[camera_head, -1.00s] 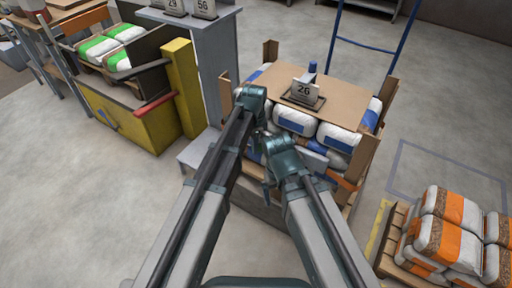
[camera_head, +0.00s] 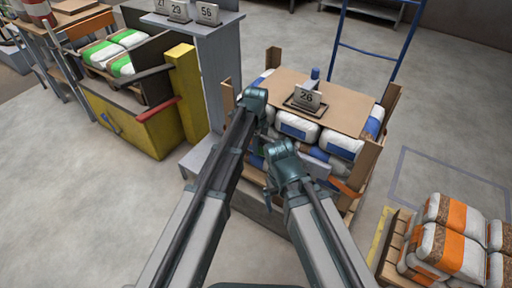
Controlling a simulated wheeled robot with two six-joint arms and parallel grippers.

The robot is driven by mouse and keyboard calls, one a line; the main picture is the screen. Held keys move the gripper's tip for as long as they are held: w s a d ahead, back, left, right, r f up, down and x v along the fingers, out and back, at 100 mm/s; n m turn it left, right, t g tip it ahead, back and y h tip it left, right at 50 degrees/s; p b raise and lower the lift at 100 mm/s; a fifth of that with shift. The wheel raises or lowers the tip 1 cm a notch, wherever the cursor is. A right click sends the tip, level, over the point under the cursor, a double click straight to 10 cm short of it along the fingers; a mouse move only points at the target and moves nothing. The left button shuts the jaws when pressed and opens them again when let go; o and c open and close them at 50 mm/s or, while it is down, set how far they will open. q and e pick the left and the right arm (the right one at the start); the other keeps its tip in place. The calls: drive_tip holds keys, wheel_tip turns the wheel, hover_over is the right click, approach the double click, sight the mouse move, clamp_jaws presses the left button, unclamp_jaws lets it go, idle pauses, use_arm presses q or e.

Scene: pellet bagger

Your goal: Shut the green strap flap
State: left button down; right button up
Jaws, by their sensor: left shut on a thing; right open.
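I cannot make out a green strap flap in this view. Green-striped white bags (camera_head: 112,50) lie in the open compartments of a yellow-fronted bin at the left, well away from my grippers. My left gripper (camera_head: 264,138) is at the near left side of a wooden crate of blue-striped bags. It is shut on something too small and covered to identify. My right gripper (camera_head: 268,188) is open, lower and just right of it, against the crate's near side. My arms hide part of that side.
The crate's bags (camera_head: 297,125) carry a cardboard sheet (camera_head: 342,100) with a 26 placard (camera_head: 306,97). A grey stand (camera_head: 205,70) and yellow post (camera_head: 186,90) stand left. Orange-striped bags (camera_head: 445,247) sit on a pallet at right. Floor at lower left is clear.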

use_arm(q)
drive_tip(key=c, duration=0.8)
unclamp_jaws()
drive_tip(key=shift+c, duration=0.2)
drive_tip(key=shift+w, duration=0.1)
drive_tip(key=s+d+r+n+p, duration=0.1)
drive_tip(key=s+r+n+p, duration=0.3)
drive_tip(key=r+n+p, duration=0.75)
drive_tip(key=s+a+r+n+y+p, duration=0.1)
drive_tip(key=s+a+r+n+p, duration=0.1)
drive_tip(key=s+r+p, duration=1.2)
drive_tip(key=shift+a+r+n+p, duration=0.35)
drive_tip(key=shift+r+p, duration=0.05)
drive_tip(key=shift+r, duration=0.05)
